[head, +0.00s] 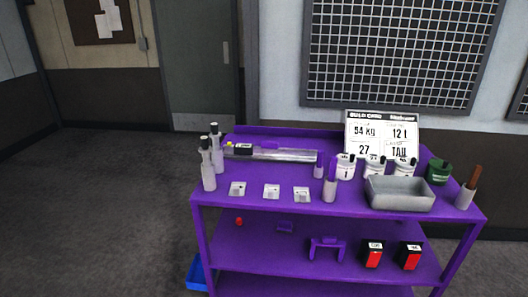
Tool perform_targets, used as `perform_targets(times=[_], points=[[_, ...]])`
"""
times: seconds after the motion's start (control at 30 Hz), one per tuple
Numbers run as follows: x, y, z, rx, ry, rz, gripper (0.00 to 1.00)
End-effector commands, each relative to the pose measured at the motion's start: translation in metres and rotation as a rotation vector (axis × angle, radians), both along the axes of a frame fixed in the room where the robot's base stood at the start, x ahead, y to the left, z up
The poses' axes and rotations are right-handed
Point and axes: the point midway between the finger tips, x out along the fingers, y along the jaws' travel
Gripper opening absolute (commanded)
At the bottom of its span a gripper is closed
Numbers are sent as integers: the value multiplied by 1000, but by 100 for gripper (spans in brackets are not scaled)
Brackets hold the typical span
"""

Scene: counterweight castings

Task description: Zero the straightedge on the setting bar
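A long silver metal bar (298,156) lies along the back left of the purple cart's top. A black box with a pale display (243,149) and a purple piece (268,145) sit at its left and middle. I take this group to be the straightedge and setting bar, but I cannot tell where one ends and the other begins, or whether they touch. The display is too small to read. My gripper is not in view.
The purple cart (255,190) also holds white-and-black bottles (208,170), several small cards (271,191), several labelled white jars (375,166), a grey tray (400,195), a green cup (438,171) and a sign (380,135). Open floor (100,210) lies left.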

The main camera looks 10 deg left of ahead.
Motion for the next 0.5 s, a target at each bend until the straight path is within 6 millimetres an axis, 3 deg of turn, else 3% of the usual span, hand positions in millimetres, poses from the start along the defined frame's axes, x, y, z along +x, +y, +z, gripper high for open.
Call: perform_targets(times=[0.4,0.5], points=[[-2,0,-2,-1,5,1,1],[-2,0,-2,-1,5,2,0]])
